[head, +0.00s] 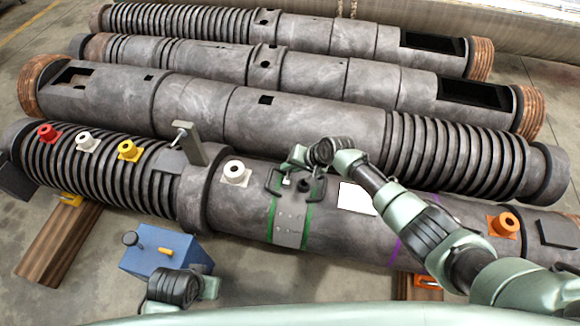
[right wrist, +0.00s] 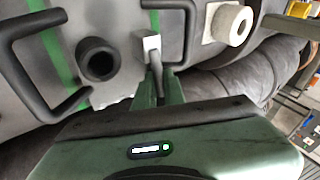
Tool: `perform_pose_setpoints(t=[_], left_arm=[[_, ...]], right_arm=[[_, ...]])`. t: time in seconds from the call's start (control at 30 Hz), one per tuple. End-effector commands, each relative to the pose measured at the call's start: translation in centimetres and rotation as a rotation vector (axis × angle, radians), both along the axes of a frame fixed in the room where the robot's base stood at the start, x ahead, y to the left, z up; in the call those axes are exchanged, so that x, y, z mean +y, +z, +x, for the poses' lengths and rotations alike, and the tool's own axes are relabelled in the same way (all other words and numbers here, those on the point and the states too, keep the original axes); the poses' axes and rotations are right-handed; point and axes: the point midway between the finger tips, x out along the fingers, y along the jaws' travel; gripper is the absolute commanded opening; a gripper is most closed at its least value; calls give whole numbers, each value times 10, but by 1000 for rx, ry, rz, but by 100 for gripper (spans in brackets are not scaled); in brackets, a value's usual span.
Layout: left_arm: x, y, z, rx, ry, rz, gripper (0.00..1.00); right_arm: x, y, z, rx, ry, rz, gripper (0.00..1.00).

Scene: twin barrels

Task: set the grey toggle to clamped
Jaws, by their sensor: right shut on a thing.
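The grey toggle (right wrist: 155,60) is a small lever on a pale block, set on the near barrel between the green stripes. In the right wrist view its lever lies between my right gripper's fingers (right wrist: 160,88), which are shut on it. In the head view my right gripper (head: 291,174) reaches down over the pale block (head: 287,182), and the lever is hidden or too small to make out. My left arm's end (head: 180,287) is low in the head view, in front of the blue box; its fingers cannot be made out.
Black handles (head: 319,192) and a black round socket (right wrist: 97,60) are close beside the toggle. A white ring fitting (right wrist: 228,25) is on its other side. A grey post with a crossbar (head: 190,146) rises farther left. The blue box (head: 165,250) stands on the floor.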

Motion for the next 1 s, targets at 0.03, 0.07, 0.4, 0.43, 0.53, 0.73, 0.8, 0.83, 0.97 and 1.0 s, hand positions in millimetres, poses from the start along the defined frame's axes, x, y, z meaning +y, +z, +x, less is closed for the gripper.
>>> perform_pose_setpoints(t=[0.03,0.07,0.4,0.43,0.53,0.73,0.8,0.83,0.97,1.0], left_arm=[[0,0,0,0,0,0,35],[0,0,0,0,0,0,35],[0,0,0,0,0,0,35],[0,0,0,0,0,0,35],[0,0,0,0,0,-1,35],[1,5,0,0,0,1,35],[0,12,0,0,0,1,35],[0,15,0,0,0,1,35],[0,30,0,0,0,0,35],[0,34,0,0,0,0,35]], right_arm=[[1,-1,-2,4,2,-1,0],[1,-1,-2,4,2,-1,0],[0,-2,-1,2,1,-2,32],[0,-2,-1,2,1,-2,32],[-1,-2,-1,2,0,-3,32],[-1,0,-3,-23,0,-12,32],[-1,4,-3,-61,0,-21,32],[-1,5,-4,-82,2,-27,32],[0,11,-7,-205,3,-61,32],[1,13,-8,-248,3,-70,32]])
